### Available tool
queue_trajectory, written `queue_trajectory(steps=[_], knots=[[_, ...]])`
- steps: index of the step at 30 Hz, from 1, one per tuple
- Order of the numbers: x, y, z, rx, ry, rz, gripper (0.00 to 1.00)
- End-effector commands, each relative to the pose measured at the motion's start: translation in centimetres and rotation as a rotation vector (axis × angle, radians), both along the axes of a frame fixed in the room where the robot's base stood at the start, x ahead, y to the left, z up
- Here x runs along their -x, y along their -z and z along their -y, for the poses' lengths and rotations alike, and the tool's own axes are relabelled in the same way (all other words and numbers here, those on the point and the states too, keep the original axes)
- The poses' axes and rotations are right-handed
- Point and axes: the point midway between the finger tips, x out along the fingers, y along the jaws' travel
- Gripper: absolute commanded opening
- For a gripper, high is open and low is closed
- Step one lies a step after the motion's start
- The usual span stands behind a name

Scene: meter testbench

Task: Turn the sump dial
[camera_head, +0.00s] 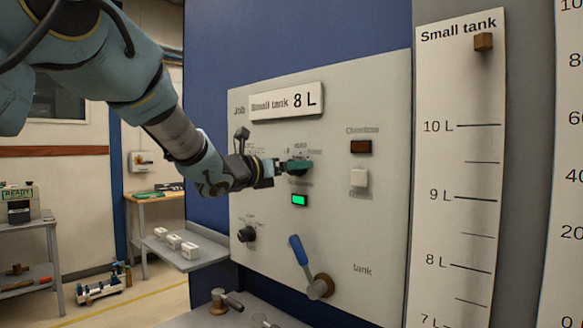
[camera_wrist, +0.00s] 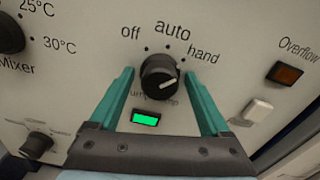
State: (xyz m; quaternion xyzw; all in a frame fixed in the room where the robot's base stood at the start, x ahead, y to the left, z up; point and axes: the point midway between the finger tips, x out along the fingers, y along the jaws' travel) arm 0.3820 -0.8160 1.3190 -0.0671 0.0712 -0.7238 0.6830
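The sump dial (camera_wrist: 160,77) is a round black knob with a white pointer line on the grey panel. Labels "off", "auto" and "hand" arc above it; the pump label below is partly hidden. The pointer line aims to the right, roughly to the "hand" side. My gripper (camera_wrist: 158,72) is open, with one teal finger on each side of the dial and small gaps visible; contact cannot be told. In the head view my gripper (camera_head: 300,165) is at the panel and largely hides the dial. A lit green lamp (camera_wrist: 146,118) sits just below the dial.
An amber overflow lamp (camera_wrist: 285,73) and a white button (camera_wrist: 257,110) are to the right. The mixer knob (camera_wrist: 10,37) is to the left, another knob (camera_wrist: 37,145) lower left. A blue-handled lever (camera_head: 299,250) is below. A shelf (camera_head: 190,258) holds white blocks.

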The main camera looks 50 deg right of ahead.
Motion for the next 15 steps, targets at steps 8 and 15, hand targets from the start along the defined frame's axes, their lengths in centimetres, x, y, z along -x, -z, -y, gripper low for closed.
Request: queue_trajectory(steps=[8, 15], knots=[[-0.03, -0.02, -0.03, 0.0, 0.0, 0.0, 0.49], [-0.03, -0.03, -0.04, 0.0, 0.0, 0.0, 0.22]])
